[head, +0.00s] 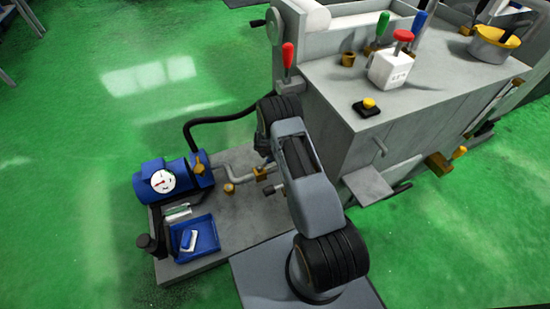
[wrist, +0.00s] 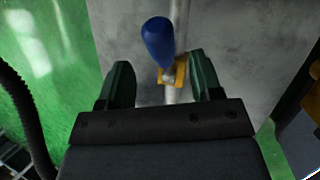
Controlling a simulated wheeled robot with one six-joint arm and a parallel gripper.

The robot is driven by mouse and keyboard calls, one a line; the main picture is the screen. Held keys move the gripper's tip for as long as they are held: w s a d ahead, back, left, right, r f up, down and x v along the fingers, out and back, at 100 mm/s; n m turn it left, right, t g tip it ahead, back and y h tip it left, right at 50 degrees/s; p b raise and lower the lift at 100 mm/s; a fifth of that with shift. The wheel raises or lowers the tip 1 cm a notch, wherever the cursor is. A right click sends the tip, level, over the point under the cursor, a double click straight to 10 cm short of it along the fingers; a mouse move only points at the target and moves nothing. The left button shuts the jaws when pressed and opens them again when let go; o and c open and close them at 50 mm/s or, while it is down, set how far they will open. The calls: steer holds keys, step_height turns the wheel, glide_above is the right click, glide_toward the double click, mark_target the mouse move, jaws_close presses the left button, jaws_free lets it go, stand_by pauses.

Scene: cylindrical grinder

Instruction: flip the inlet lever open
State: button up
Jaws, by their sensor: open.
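In the wrist view a lever with a blue handle (wrist: 158,42) stands over a yellow valve body (wrist: 180,72) on a thin grey pipe (wrist: 173,95). I take it for the inlet lever. My gripper (wrist: 161,75) is open, with one dark green finger on each side of the valve. The handle rises between and beyond the fingertips, and neither finger clearly touches it. In the head view my arm hides the gripper and the blue handle. A bent pipe (head: 241,171) with yellow fittings shows just left of my arm there.
A blue pump with a gauge (head: 163,181) and a blue tray (head: 205,240) stand left of my arm. A black hose (head: 188,132) curves to the grey machine (head: 345,125). Levers with red (head: 288,54) and green (head: 382,24) handles are on the machine. Green floor is open at left.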

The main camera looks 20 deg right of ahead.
mark_target(268, 161)
steer(key=b+x, duration=0.1)
steer(key=x, duration=0.5)
steer(key=shift+w+d+f+b, duration=0.15)
steer(key=shift+f+b, duration=0.2)
steer(key=shift+c, duration=0.2)
jaws_close()
